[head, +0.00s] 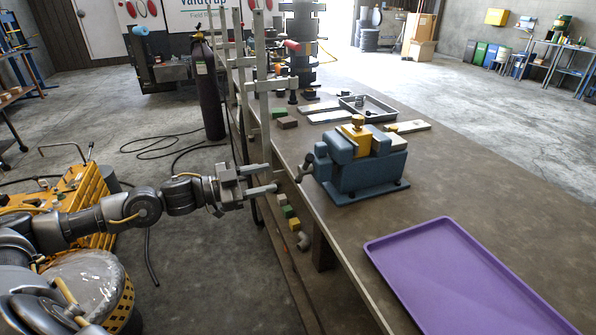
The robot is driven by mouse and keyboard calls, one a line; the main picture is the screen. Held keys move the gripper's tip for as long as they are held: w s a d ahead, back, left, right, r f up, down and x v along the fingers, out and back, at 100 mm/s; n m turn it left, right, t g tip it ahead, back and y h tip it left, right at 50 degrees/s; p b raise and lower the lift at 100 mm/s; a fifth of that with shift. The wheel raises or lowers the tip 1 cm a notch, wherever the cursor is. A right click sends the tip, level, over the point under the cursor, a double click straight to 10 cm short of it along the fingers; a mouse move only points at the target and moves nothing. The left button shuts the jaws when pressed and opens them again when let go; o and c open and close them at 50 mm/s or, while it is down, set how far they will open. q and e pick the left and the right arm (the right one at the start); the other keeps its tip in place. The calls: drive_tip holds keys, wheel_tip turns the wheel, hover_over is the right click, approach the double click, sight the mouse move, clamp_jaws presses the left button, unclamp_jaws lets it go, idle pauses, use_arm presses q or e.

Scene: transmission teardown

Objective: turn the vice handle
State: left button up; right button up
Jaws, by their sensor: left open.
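The blue vice (362,170) stands on the workbench, with a yellow block with a brass-coloured top (357,137) between its jaws. The dark vice handle (305,166) sticks out from the vice's left side, near the bench edge. My left gripper (277,178) comes in from the left and is open, with its two fingers pointing right toward the handle. The fingertips are close to the handle; whether they touch it I cannot tell. Nothing shows between the fingers. My right gripper is not in view.
A purple tray (470,275) lies at the front right of the workbench (460,180). A grey tray (385,112) and small blocks lie behind the vice. Clamps and a metal rack stand along the bench's left edge. A dark gas cylinder (207,90) stands on the floor behind my left arm.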

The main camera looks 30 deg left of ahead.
sight(298, 171)
use_arm(q)
drive_tip(key=p+x, duration=0.2)
drive_tip(key=x, duration=0.6)
drive_tip(key=shift+w+d+r, duration=0.15)
drive_tip(key=shift+w+d, duration=0.4)
drive_tip(key=shift+w, duration=0.05)
clamp_jaws()
